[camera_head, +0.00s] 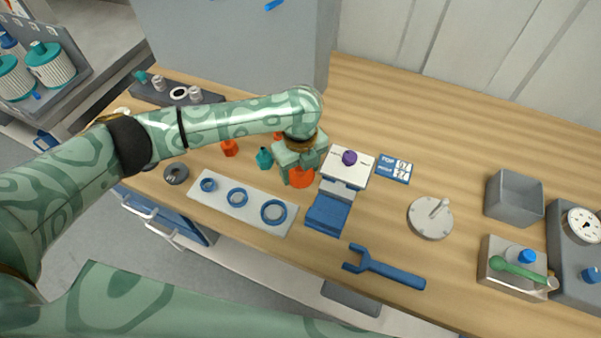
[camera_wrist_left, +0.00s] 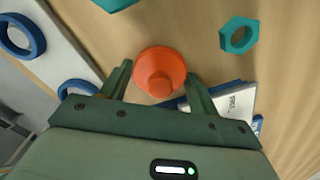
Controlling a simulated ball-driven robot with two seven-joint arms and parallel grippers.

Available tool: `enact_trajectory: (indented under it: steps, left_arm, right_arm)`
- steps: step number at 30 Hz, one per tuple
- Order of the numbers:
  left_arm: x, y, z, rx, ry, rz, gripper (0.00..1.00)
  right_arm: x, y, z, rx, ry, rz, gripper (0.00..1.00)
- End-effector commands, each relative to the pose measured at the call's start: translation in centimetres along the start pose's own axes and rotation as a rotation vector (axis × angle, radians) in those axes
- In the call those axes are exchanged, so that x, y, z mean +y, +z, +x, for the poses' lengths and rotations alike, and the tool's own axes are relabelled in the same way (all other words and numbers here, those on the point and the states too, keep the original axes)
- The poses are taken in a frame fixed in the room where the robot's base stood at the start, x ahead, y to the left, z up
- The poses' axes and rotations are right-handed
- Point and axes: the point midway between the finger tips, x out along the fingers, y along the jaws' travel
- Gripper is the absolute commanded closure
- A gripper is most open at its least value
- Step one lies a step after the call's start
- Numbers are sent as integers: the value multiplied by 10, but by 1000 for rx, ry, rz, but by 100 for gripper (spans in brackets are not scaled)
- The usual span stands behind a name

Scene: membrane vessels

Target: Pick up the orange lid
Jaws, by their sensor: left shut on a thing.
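The orange lid (camera_wrist_left: 160,70) shows in the left wrist view as a round disc with a smaller knob, between the two fingers of my left gripper (camera_wrist_left: 160,78). In the head view my left gripper (camera_head: 299,166) is over the worktop with the orange lid (camera_head: 302,178) at its fingers, partly hidden by them. The left gripper is shut on the lid. I cannot tell whether the lid touches the table. My right gripper is not in view.
A pale plate with blue rings (camera_head: 238,197) lies left of the lid. A blue and white device with a purple knob (camera_head: 349,158) stands close on its right. Teal (camera_head: 264,158) and orange (camera_head: 229,148) pieces stand to the left. A blue wrench (camera_head: 385,269) lies in front.

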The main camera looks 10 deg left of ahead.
Motion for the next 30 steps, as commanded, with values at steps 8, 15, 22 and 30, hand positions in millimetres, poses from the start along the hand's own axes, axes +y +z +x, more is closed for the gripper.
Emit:
enact_trajectory:
  steps: [8, 15, 22, 30]
  left_arm:
    - [0, 0, -3, -1, 0, 0, 62]
    - [0, 1, -36, -3, -2, -1, 62]
    - [20, -36, -89, -3, -2, 5, 62]
    - [50, -92, -119, 0, 0, 4, 62]
  right_arm:
    - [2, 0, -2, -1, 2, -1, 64]
    - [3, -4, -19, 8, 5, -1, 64]
    - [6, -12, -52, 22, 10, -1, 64]
    - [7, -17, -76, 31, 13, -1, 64]
